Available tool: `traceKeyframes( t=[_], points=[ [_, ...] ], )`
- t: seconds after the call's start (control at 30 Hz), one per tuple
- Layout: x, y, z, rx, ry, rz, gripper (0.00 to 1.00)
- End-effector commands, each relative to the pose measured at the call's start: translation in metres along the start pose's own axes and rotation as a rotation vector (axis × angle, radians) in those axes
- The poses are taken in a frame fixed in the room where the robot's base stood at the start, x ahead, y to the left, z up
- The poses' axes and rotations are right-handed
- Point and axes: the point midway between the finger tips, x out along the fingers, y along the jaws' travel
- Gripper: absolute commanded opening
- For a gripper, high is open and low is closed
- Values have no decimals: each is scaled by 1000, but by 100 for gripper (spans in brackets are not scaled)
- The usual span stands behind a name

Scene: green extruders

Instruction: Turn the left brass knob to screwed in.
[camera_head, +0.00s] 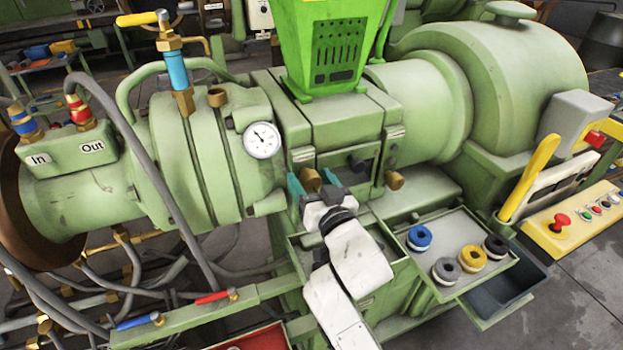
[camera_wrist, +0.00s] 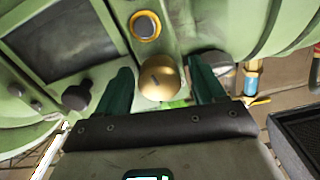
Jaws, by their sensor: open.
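The left brass knob (camera_head: 310,180) sits on the front of the green extruder, below the dial gauge. In the wrist view the round knob (camera_wrist: 160,78) has a short slot mark on its face. My gripper (camera_head: 311,186) is open at this knob, with one teal finger on each side. In the wrist view the gripper (camera_wrist: 161,70) shows gaps between both fingers and the knob; I cannot tell whether either finger touches it. The right brass knob (camera_head: 394,180) is clear of my gripper.
A dial gauge (camera_head: 262,140) is just left of the knob. A tray (camera_head: 478,223) holding blue, grey, yellow and dark rings is at lower right. A yellow lever (camera_head: 530,177) stands farther right. Hoses and a green rail with red (camera_head: 211,297) and blue handles are at lower left.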

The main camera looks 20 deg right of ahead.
Motion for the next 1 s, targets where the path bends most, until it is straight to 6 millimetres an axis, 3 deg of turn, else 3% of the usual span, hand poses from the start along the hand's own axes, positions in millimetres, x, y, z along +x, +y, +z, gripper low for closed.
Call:
traceKeyframes(
  t=[0.3, 0.87, 1.0],
  points=[
    [2, 0, 0, 0, 0, 0, 69],
    [2, 0, 0, 0, 0, 0, 15],
    [2, 0, 1, 10, 1, 0, 13]
  ],
)
